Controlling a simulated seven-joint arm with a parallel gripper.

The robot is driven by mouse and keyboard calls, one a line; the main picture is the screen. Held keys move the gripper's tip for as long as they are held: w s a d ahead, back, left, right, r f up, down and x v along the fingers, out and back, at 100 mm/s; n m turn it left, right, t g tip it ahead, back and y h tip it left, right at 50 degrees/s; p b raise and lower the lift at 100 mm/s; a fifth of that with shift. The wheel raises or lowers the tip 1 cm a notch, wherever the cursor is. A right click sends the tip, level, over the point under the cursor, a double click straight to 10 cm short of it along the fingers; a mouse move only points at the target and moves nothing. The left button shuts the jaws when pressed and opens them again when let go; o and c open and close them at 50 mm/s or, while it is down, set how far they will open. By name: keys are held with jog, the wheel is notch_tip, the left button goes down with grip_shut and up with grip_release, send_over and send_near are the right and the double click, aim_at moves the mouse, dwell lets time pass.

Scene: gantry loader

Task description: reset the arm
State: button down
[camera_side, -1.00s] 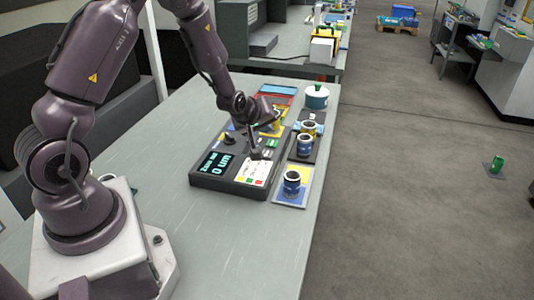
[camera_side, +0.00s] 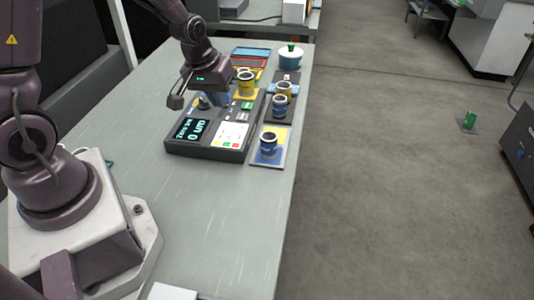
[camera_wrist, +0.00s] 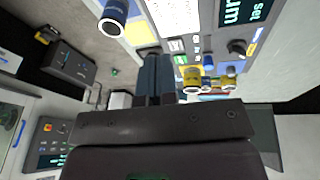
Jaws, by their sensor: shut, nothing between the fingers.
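My gripper (camera_side: 218,98) is over the rear left part of a black control box (camera_side: 210,150) in the side view. Its fingers look shut and empty. In the wrist view the fingers (camera_wrist: 153,78) are two blue-grey bars side by side, with nothing between them. The box has a lit display (camera_side: 192,130), a knob and coloured buttons. The display also shows in the wrist view (camera_wrist: 240,12). Whether the fingertips touch the box cannot be told.
A blue cup (camera_side: 268,146) stands on a yellow-blue mat right of the box. Another cup (camera_side: 279,104) stands behind it. A yellow cup (camera_side: 246,86) is near the gripper. A white pot (camera_side: 291,57) is at the back.

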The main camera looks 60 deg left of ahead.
jog(key=s+d+r+m+t, duration=0.1)
jog(key=s+d+r+m, duration=0.2)
jog(key=s+d+r, duration=0.2)
jog(key=s+d+r+m+t, duration=0.1)
jog(key=s+d+r+m, duration=0.3)
jog(key=s+r, duration=0.5)
notch_tip(320, 180, up, 5)
jog(key=shift+d+f+h, duration=0.15)
jog(key=shift+d+h, duration=0.25)
